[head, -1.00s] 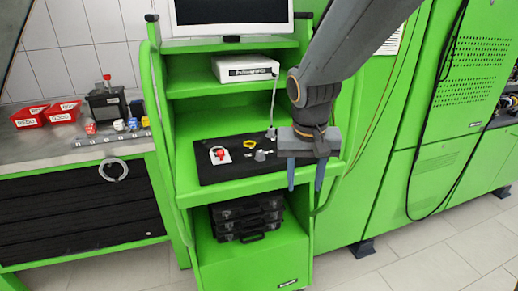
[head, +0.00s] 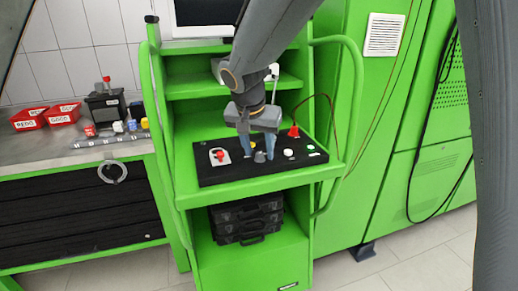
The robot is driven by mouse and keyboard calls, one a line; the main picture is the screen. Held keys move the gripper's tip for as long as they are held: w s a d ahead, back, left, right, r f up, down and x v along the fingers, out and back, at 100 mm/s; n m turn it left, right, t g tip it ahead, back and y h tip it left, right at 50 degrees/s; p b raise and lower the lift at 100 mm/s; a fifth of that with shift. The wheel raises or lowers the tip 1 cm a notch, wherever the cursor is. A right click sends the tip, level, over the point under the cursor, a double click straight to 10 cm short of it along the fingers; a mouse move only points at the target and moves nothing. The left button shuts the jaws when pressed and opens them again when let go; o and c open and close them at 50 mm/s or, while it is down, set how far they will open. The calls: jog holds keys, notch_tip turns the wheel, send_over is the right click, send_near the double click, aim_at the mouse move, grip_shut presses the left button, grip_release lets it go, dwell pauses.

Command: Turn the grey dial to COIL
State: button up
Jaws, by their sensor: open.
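The grey dial (head: 260,157) stands on the black panel (head: 225,177) on the green cart's shelf. My gripper (head: 258,156) is open above the panel and points down, with one blue finger on each side of the dial in this view. I cannot tell whether the fingers touch it. The dial's marking and any COIL label are too small to read, and the gripper covers part of the panel behind.
On the panel are a red switch on a white plate (head: 219,156), a white button (head: 288,153), a green button (head: 311,148) and a red plug (head: 293,131) with a cable. A yellow part (head: 252,144) is partly hidden. The shelf above overhangs the panel's back.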

jog(key=shift+w+f, duration=0.1)
jog(key=shift+f, duration=0.15)
jog(key=c, duration=1)
